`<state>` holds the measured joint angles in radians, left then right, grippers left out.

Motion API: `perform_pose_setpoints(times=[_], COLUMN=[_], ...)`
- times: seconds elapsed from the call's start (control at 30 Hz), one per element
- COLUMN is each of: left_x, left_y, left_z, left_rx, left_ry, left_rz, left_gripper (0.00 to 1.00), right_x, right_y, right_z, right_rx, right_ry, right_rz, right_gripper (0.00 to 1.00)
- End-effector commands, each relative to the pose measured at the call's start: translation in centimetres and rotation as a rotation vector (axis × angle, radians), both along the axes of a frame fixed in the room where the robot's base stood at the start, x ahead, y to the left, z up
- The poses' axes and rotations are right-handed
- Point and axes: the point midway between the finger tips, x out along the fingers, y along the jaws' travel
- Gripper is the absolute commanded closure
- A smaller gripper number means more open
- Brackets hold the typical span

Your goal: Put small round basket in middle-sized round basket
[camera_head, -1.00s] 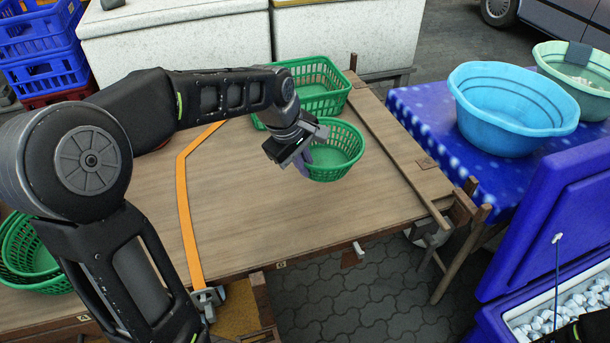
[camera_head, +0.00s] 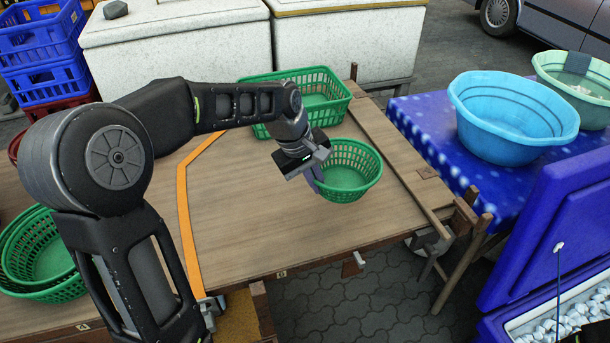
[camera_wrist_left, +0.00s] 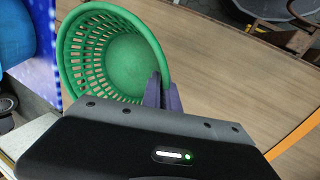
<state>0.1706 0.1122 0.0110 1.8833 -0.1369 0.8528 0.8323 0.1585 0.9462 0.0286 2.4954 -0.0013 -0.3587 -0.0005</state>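The small round basket (camera_head: 352,178), green and slatted, is upright at the right part of the wooden table. In the left wrist view the small round basket (camera_wrist_left: 128,62) fills the upper left. My left gripper (camera_head: 316,180) is at its left rim; in the left wrist view the fingers (camera_wrist_left: 163,92) are close together across the rim, one inside and one outside. I cannot tell whether the basket is clear of the table. Two nested green round baskets stand at the table's left; the inner one (camera_head: 58,262) looks like the middle-sized round basket. My arm partly covers them.
A green rectangular basket (camera_head: 335,84) stands at the back of the table (camera_head: 240,230). A blue basin (camera_head: 500,140) is on the blue-covered table at right. An orange strip (camera_head: 185,220) crosses the table. The table's middle is clear.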

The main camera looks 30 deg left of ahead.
Motion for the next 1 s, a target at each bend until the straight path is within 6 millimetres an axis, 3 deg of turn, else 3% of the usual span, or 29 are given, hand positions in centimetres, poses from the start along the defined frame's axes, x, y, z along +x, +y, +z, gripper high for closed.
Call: perform_pose_setpoints(times=[0.3, 0.43, 0.6, 1.0], left_x=[1.4, 1.5, 1.6, 1.5], left_y=[-5.7, -7.4, -8.1, -8.0], left_z=[-4.3, -5.3, -5.7, -5.7], left_rx=[-0.006, -0.003, 0.0, 0.001], left_ry=[0.004, 0.002, 0.0, -0.001], left_rz=[-0.678, -0.88, -0.971, -0.967], left_gripper=[1.0, 1.0, 1.0, 1.0], right_x=[0.0, 0.0, 0.0, 0.0], right_y=[0.0, 0.0, 0.0, 0.0], right_z=[0.0, 0.0, 0.0, 0.0], right_rx=[0.0, 0.0, 0.0, 0.0], right_ry=[0.0, 0.0, 0.0, 0.0], right_rz=[0.0, 0.0, 0.0, 0.0], right_gripper=[0.64, 0.64, 0.64, 0.64])
